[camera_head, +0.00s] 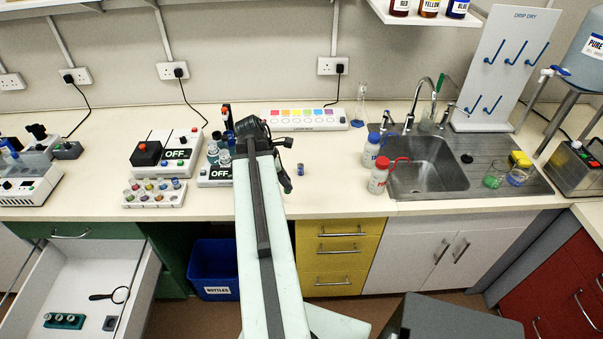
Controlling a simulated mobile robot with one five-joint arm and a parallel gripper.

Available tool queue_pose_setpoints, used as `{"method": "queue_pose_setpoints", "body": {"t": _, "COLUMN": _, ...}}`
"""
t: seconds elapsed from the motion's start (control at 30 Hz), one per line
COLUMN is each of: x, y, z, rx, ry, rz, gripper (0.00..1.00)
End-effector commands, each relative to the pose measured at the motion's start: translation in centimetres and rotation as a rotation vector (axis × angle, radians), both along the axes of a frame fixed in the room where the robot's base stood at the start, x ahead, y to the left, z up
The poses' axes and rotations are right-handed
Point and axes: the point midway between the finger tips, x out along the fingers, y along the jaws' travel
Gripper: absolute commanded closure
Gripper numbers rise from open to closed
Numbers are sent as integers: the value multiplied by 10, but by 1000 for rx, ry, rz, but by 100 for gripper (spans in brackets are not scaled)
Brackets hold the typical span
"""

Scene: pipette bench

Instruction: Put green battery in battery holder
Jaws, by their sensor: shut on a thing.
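My gripper (286,184) is at the far end of my arm, over the front part of the bench, right of the OFF boxes. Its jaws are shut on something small. I cannot make out the held thing, and no green battery shows clearly. In the open drawer at lower left, a teal block (63,321) holds several round-topped pieces. I cannot tell whether it is the battery holder.
A magnifying glass (110,295) lies in the open drawer (85,282). A rack of coloured vials (154,193) stands left of my arm. A small blue item (300,169) stands near my gripper. Bottles (378,176) stand by the sink (428,165).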

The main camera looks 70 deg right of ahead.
Motion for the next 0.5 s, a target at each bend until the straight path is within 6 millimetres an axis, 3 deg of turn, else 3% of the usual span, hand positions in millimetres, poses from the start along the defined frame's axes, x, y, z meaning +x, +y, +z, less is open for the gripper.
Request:
{"method": "queue_pose_setpoints", "body": {"t": 0.03, "x": 5, "y": 17, "z": -15, "rx": 1, "ry": 1, "rz": 8, "gripper": 100}}
{"method": "queue_pose_setpoints", "body": {"t": 0.1, "x": 12, "y": 30, "z": -20, "rx": 0, "ry": 1, "rz": 13, "gripper": 100}}
{"method": "queue_pose_setpoints", "body": {"t": 0.23, "x": 16, "y": 36, "z": -20, "rx": 0, "ry": 1, "rz": 12, "gripper": 100}}
{"method": "queue_pose_setpoints", "body": {"t": 0.37, "x": 18, "y": 17, "z": -21, "rx": 0, "ry": 1, "rz": 9, "gripper": 100}}
{"method": "queue_pose_setpoints", "body": {"t": 0.5, "x": 21, "y": -27, "z": -25, "rx": -1, "ry": 1, "rz": 8, "gripper": 100}}
